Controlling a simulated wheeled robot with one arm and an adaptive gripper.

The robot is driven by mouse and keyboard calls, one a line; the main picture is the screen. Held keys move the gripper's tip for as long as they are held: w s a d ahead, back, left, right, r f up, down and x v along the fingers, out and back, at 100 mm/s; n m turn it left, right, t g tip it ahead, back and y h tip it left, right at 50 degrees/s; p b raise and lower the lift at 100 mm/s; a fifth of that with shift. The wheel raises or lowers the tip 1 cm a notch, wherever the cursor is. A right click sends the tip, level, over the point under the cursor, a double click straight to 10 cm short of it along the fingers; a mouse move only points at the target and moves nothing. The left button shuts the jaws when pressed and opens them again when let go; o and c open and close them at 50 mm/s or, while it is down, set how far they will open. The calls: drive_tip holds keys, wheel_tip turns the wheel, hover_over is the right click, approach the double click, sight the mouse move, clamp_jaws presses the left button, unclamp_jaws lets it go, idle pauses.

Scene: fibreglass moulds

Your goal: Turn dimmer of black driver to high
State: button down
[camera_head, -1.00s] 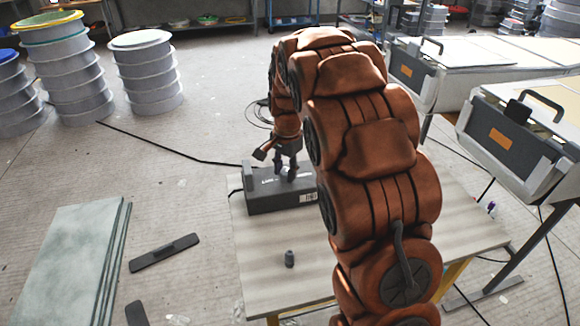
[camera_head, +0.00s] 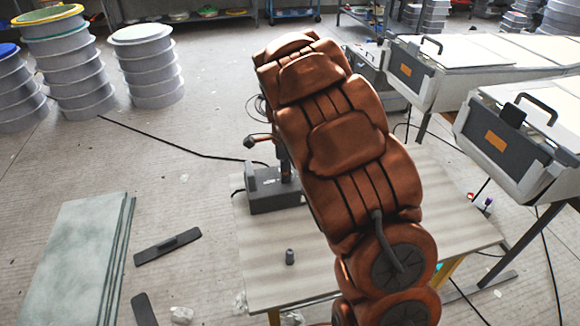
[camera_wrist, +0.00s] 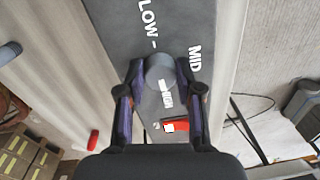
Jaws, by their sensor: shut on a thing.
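The black driver (camera_head: 268,203) is a dark box on the table, partly hidden by my arm in the head view. In the wrist view its dark top (camera_wrist: 190,25) carries white LOW, MID and HIGH lettering. The grey round dimmer knob (camera_wrist: 160,68) stands between my two fingers. My gripper (camera_wrist: 160,85) is shut on the dimmer knob, a finger on each side. A white mark lies at the knob's lower edge, close to HIGH; I cannot tell if it is the pointer. In the head view my gripper (camera_head: 285,170) is mostly hidden by my arm.
The light table (camera_head: 265,262) bears a small grey cylinder (camera_head: 290,256) in front of the driver. A red and white part (camera_wrist: 175,126) shows near HIGH. Grey-white cases (camera_head: 500,135) stand at right, and stacked drums (camera_head: 148,70) at back left.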

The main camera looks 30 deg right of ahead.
drive_tip(key=shift+f+m, duration=0.1)
drive_tip(key=shift+m, duration=0.3)
drive_tip(key=c, duration=0.7)
unclamp_jaws()
drive_tip(key=shift+c, duration=0.2)
wheel_tip(320, 180, up, 12)
drive_tip(key=shift+s+a, duration=0.2)
drive_tip(key=shift+s, duration=0.15)
